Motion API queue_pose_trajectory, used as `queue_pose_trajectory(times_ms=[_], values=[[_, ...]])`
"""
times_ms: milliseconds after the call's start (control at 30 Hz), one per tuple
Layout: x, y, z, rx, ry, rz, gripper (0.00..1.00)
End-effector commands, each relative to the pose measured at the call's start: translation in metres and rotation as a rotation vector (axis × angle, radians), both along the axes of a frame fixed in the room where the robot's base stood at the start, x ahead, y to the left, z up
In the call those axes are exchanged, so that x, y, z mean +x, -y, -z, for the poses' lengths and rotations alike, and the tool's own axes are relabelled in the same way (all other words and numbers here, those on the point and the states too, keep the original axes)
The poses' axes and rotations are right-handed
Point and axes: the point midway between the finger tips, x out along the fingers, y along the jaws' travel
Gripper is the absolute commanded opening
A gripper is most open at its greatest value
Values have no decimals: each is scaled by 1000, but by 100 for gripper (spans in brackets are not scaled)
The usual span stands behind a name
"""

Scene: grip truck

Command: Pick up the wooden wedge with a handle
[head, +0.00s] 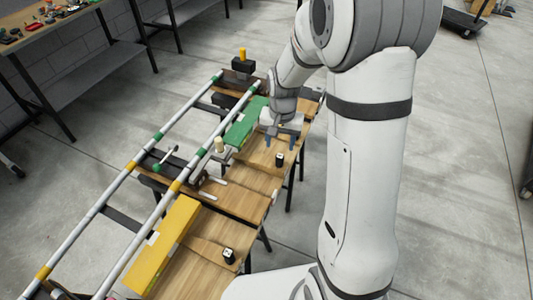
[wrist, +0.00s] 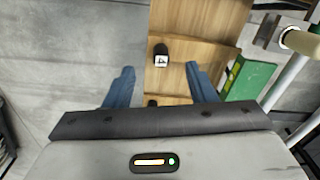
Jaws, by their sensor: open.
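Light wooden wedge-like pieces lie along the bench; one (head: 259,152) is beside the green box, and wood (wrist: 205,62) fills the middle of the wrist view. A black knob (head: 279,159) with a white label stands on it, perhaps its handle; a knob marked 4 (wrist: 161,57) shows in the wrist view. A second dark knob (wrist: 152,103) is partly hidden by my gripper body. My gripper (head: 280,141) points down above the wood, open and empty. In the wrist view its fingers (wrist: 160,69) are spread, with the marked knob just beyond the tips.
A green box (head: 246,122) lies left of my gripper, and a yellow box (head: 163,246) is nearer. Long pale rails (head: 130,168) run along the bench's left side. Another black knob (head: 229,255) stands near the yellow box. The floor on the right is open.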

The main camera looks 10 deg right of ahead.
Motion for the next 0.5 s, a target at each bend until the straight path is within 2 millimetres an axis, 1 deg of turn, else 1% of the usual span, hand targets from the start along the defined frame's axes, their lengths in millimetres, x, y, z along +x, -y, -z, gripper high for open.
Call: queue_pose_trajectory(times_ms=[33, 100, 200, 367, 500], values=[[6, -1, 12, 0, -12, 16, 51], [13, -1, 23, 1, -19, 33, 51], [19, -1, 33, 1, -25, 51, 51], [22, -1, 48, 1, -29, 59, 51], [21, -1, 64, 1, -29, 59, 51]])
